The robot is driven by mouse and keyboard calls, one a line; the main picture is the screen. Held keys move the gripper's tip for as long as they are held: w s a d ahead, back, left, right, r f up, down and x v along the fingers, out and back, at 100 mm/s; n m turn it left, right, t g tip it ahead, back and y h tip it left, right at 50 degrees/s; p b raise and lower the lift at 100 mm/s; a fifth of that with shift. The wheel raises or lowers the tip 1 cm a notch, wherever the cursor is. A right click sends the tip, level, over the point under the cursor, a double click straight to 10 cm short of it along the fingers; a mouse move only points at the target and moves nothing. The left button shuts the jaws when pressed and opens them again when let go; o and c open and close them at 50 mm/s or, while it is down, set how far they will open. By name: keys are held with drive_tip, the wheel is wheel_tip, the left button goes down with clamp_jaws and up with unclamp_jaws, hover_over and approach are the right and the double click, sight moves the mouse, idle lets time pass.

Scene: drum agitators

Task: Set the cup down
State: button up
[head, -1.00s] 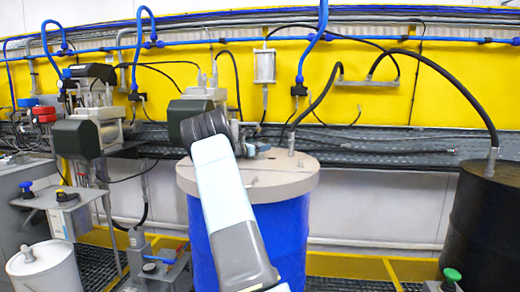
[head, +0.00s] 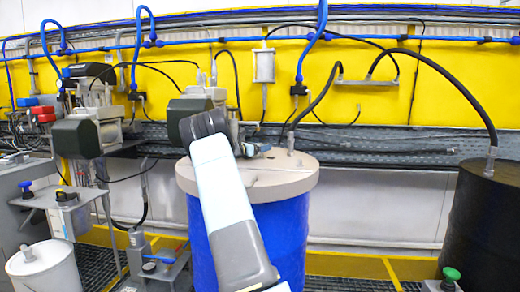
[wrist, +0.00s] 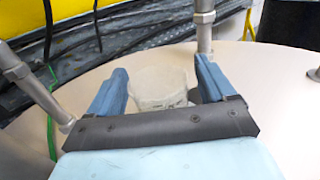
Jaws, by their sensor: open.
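A translucent whitish cup (wrist: 160,86) stands upright on the pale round lid (wrist: 262,100) of the blue drum, as the wrist view shows. My gripper (wrist: 160,72) is open, with one blue finger on each side of the cup. Gaps show between the cup and the fingers, though its lower part is hidden behind the dark gripper bar. In the head view my gripper (head: 259,150) is low over the lid (head: 285,180) of the blue drum (head: 285,235). I cannot make out the cup there.
Metal pipe fittings (wrist: 205,25) rise from the lid around the gripper. A black drum (head: 487,220) with a hose stands at the right. Pump units (head: 90,130) stand at the left. The front right of the lid is clear.

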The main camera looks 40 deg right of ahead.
drive_tip(key=a, duration=1)
drive_tip(key=shift+a, duration=0.1)
drive_tip(key=shift+s+a, duration=0.1)
drive_tip(key=shift+a, duration=0.7)
drive_tip(key=s+a+r+m+y, duration=0.1)
drive_tip(key=s+a+m+y, duration=0.2)
drive_tip(key=s+a, duration=0.2)
drive_tip(key=s+a+r+m+y, duration=0.1)
drive_tip(key=s+a+m+y, duration=0.2)
drive_tip(key=s+a, duration=0.2)
drive_tip(key=s+a+r+m+t+y, duration=0.1)
drive_tip(key=s+a+m+y, duration=0.2)
drive_tip(key=s, duration=0.7)
drive_tip(key=shift+s+a+r+m, duration=0.15)
drive_tip(key=shift+a+r+m, duration=0.05)
drive_tip(key=shift+a, duration=0.5)
drive_tip(key=shift+s+a+r+m, duration=0.1)
drive_tip(key=shift+a+r+m, duration=0.1)
drive_tip(key=shift+a, duration=0.5)
drive_tip(key=s+a+f+m+t+y, duration=0.2)
drive_tip(key=s+a+m+y, duration=0.2)
drive_tip(key=s+a, duration=0.9)
drive_tip(key=s+a+f+m+t+y, duration=0.2)
drive_tip(key=s+a+m+y, duration=0.2)
drive_tip(key=s+a, duration=0.9)
drive_tip(key=shift+s+a+t+y, duration=0.3)
drive_tip(key=shift+a+y, duration=0.2)
drive_tip(key=shift+a, duration=0.25)
drive_tip(key=shift+d, duration=0.1)
